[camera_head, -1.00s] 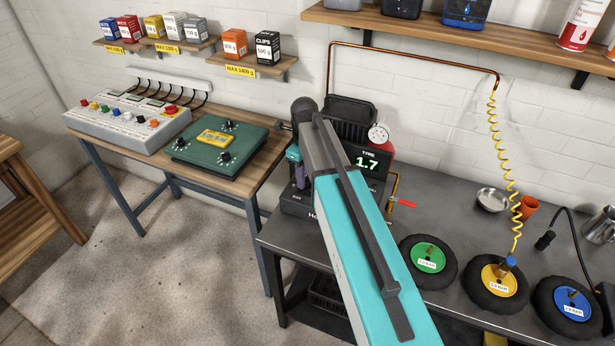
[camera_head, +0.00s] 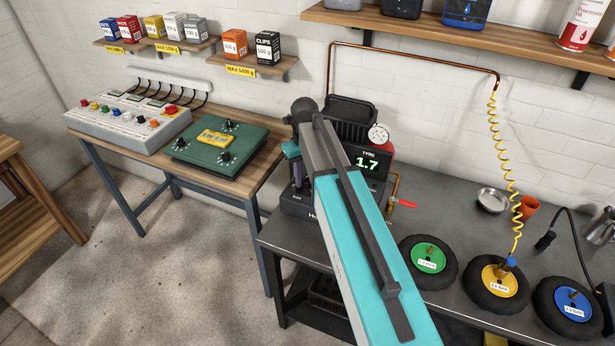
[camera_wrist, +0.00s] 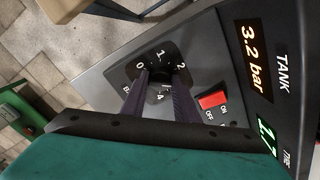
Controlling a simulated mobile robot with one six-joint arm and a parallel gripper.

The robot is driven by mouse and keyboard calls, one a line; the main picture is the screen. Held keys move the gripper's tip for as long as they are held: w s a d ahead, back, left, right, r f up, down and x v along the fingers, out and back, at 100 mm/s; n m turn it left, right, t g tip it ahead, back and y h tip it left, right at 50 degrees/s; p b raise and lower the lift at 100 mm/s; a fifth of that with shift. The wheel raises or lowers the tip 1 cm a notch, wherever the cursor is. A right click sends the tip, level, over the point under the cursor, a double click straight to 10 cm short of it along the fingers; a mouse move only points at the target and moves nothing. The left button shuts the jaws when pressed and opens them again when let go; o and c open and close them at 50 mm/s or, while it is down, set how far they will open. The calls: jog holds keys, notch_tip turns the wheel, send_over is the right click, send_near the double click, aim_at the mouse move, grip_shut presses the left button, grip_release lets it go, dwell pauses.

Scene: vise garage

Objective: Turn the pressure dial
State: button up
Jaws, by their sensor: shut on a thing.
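The pressure dial (camera_wrist: 159,60) is a black round knob on a dark plate with white numbers, on the sloping front of the compressor panel. In the wrist view my gripper (camera_wrist: 158,76) has one dark finger on each side of the knob and is shut on it. The fingers hide part of the knob and some numbers; 0, 1, 2 and 4 show. In the camera_head view the compressor (camera_head: 352,118) stands on the grey bench, and my arm hides the dial. The tank display (camera_wrist: 250,62) reads 3.2 bar; the tyre display (camera_head: 367,163) reads 1.7.
A red on/off switch (camera_wrist: 213,101) sits close to the dial. A red-handled valve (camera_head: 403,203) is right of the compressor. Green (camera_head: 428,260), yellow (camera_head: 495,287) and blue (camera_head: 568,308) wheels lie on the bench; a yellow coiled hose (camera_head: 506,165) reaches the yellow one.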

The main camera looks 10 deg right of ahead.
aim_at(305, 178)
jog(key=shift+s+f, duration=0.1)
jog(key=shift+s, duration=0.15)
jog(key=o, duration=1.1)
jog(key=shift+c, duration=0.2)
jog(key=shift+w, duration=0.1)
jog(key=shift+r, duration=0.2)
jog(key=shift+w+r+b, duration=0.1)
jog(key=shift+r+b, duration=0.3)
jog(key=shift+r, duration=0.8)
notch_tip(305, 178, up, 11)
jog(key=b, duration=0.2)
